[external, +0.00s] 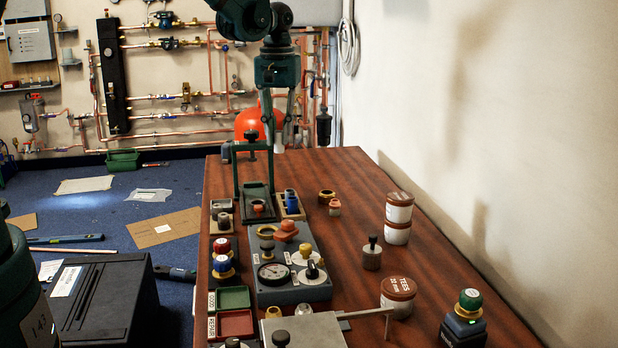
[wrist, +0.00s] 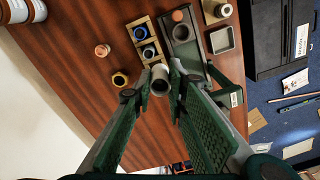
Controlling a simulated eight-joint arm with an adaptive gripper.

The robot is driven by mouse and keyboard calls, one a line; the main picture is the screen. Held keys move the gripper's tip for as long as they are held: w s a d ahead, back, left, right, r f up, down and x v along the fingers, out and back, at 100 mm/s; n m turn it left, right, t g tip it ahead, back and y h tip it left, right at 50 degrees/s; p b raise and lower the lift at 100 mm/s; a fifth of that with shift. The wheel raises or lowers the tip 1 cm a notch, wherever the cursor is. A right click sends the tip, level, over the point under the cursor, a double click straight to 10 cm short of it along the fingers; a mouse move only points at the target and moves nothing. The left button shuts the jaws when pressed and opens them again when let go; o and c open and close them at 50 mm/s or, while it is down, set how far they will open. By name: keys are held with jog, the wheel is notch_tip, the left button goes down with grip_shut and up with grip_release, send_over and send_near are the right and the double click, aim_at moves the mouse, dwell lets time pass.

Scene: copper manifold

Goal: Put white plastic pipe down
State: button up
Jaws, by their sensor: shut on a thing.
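The white plastic pipe (wrist: 160,76) is a short, pale piece seen nearly end-on, with a dark opening. It sits between the fingertips of my gripper (wrist: 157,88) in the wrist view. In the external view, my gripper (external: 280,138) points down over the far part of the table, and the pale end of the pipe (external: 279,149) shows just below the fingertips, apparently above the wood. The fingers are shut on the pipe and hide part of its sides.
A wooden block (external: 291,212) holding blue-ringed fittings and a green stand (external: 237,170) are close by. Small copper fittings (external: 334,208) lie to the right. A grey gauge panel (external: 262,297) and lidded tubs (external: 398,218) stand nearer. Bare wood (external: 355,180) lies at the far right.

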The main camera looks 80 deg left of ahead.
jog(key=s+d+f, duration=0.3)
jog(key=s+d, duration=0.5)
jog(key=d, duration=0.1)
jog(key=s+d+f+b, duration=0.1)
jog(key=s+d+f, duration=0.2)
jog(key=s+d, duration=0.5)
jog(key=shift+s+d+f, duration=0.25)
jog(key=shift+s+d, duration=0.05)
jog(key=shift+d, duration=0.05)
jog(key=shift+f, duration=0.1)
jog(key=shift+f+b, duration=1)
jog(key=shift+f, duration=2.05)
jog(key=shift+f+b, duration=0.6)
jog(key=shift+f, duration=1.25)
jog(key=shift+f, duration=0.15)
jog(key=o, duration=0.7)
